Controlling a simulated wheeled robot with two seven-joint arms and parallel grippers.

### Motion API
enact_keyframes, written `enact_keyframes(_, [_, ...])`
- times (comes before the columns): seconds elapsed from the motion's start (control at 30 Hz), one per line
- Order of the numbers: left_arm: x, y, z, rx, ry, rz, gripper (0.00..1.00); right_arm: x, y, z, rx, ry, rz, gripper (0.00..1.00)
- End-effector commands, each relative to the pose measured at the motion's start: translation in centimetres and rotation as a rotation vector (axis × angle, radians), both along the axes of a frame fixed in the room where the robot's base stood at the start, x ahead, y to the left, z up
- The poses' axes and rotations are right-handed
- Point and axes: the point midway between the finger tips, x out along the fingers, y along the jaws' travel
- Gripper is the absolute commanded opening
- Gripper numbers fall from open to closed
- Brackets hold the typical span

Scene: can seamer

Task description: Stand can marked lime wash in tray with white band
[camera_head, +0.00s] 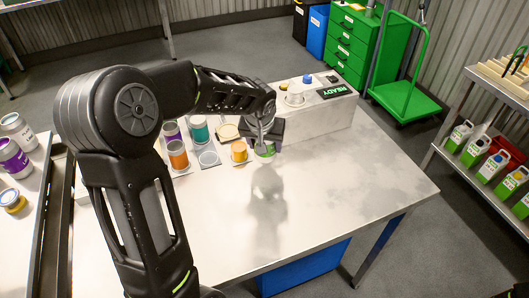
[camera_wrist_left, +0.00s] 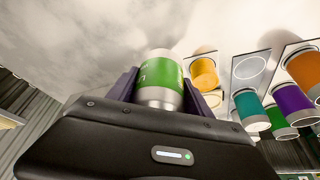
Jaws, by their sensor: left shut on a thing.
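My left gripper (camera_head: 266,139) is shut on a can with a green band (camera_head: 265,151) and holds it above the table, right of the sample cans. In the left wrist view the green-banded can (camera_wrist_left: 161,82) sits between the two dark fingers (camera_wrist_left: 160,88); its lettering is too small to read. A flat tray with a pale ring (camera_head: 208,158) lies on the table left of it, with no can on it. It also shows in the left wrist view (camera_wrist_left: 250,67). My right gripper is out of view.
Near the empty tray stand a yellow can (camera_head: 239,151), an orange can (camera_head: 177,154), a teal can (camera_head: 199,129) and a purple can (camera_head: 171,132). A white machine with a READY display (camera_head: 335,91) stands behind. The table's right side (camera_head: 350,180) is clear.

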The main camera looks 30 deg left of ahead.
Motion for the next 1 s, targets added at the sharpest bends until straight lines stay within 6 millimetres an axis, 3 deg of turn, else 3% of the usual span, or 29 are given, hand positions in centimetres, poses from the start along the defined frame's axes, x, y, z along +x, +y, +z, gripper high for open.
enact_keyframes(0.2, [0.0, 0.0, -0.2, 0.000, -0.001, 0.000, 0.00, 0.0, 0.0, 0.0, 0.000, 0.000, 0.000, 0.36])
enact_keyframes(0.5, [0.0, -0.1, -3.6, -0.001, 0.000, 0.000, 0.00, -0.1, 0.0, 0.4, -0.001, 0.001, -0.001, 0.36])
enact_keyframes(0.9, [0.1, 0.0, -4.1, -0.001, -0.003, 0.000, 0.00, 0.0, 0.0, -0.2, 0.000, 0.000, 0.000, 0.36])
enact_keyframes(0.93, [0.0, 0.0, -4.0, -0.001, 0.000, 0.001, 0.60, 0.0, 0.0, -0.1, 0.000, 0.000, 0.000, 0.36])
enact_keyframes(1.0, [0.0, 0.0, -4.0, -0.001, 0.000, 0.000, 0.66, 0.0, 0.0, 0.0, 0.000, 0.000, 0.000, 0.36])
